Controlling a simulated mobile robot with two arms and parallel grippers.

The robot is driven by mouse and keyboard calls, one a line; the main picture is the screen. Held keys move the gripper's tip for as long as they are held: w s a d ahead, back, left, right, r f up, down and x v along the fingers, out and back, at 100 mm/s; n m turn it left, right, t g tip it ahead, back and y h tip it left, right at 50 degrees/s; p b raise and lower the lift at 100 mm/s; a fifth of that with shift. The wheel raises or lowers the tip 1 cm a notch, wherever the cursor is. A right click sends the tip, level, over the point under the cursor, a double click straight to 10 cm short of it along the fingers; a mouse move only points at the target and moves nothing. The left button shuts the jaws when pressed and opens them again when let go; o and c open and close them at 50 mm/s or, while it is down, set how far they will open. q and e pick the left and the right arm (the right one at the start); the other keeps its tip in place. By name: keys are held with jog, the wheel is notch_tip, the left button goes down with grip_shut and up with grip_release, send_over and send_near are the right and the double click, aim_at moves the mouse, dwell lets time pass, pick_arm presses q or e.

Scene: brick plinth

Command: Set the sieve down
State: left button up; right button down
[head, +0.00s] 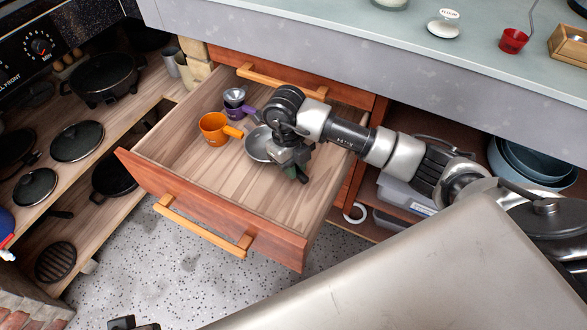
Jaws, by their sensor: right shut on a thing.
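The sieve appears to be the round silver bowl shape (258,147) inside the open drawer. Its right part is hidden behind my right gripper (296,168). My right gripper is over the middle of the drawer, pointing down, and is shut on the sieve. I cannot tell whether the sieve touches the drawer floor.
The open wooden drawer (205,202) also holds an orange cup (213,130) and a purple-handled item (236,107) at its back left. Its front right floor is clear. Pans stand on the left shelves. The counter (380,32) is above.

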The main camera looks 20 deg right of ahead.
jog(key=shift+f, duration=0.65)
jog(key=shift+f, duration=0.25)
jog(key=c, duration=1.1)
grip_release()
jog(key=shift+r, duration=0.1)
jog(key=shift+o, duration=0.2)
